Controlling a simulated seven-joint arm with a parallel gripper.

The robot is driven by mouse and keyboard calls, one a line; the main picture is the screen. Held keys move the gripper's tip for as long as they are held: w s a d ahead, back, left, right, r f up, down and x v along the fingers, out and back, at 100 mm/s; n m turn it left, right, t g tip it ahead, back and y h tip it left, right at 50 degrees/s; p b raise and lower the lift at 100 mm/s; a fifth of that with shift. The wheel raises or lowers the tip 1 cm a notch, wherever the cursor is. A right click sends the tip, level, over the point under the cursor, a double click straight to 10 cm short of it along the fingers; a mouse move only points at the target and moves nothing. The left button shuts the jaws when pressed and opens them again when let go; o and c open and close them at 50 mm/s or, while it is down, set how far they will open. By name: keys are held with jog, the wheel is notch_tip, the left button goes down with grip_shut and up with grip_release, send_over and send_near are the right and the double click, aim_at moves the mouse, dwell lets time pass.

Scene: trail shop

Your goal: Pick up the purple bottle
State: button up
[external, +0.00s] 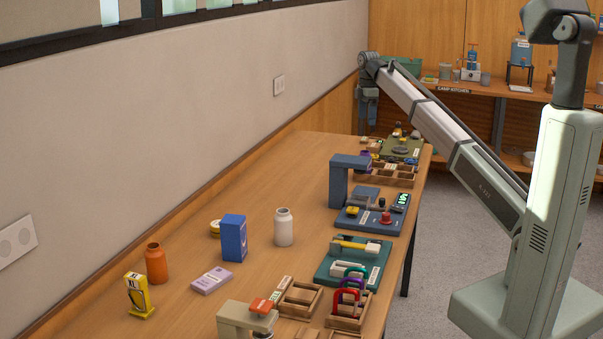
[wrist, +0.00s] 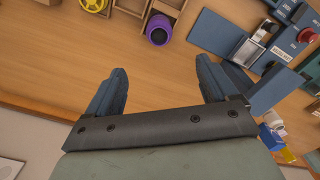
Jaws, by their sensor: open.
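A purple round object, seemingly the purple bottle from above with a dark round top (wrist: 159,29), is at the top middle of the wrist view. It stands on the wooden table beside a wooden tray. In the external view only a small purple patch (external: 365,153) shows at the table's far end. My gripper (wrist: 160,82) is open and empty, its two dark blue fingers wide apart. The purple bottle lies beyond the fingertips, not between them. In the external view my gripper (external: 367,122) points down above the far end of the table, near the wall.
A wooden compartment tray (external: 400,180) and an olive mat with small items (external: 402,148) lie near the bottle. A blue stand (external: 349,163) rises on a blue board close by. A yellow wheel-like object (wrist: 95,4) is left of the bottle. Bare tabletop (wrist: 60,60) lies on the left.

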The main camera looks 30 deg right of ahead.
notch_tip(320, 180, down, 19)
jog(key=shift+w+a+r, duration=0.1)
jog(key=shift+a, duration=0.05)
jog(key=c, duration=1.2)
dwell(0.5)
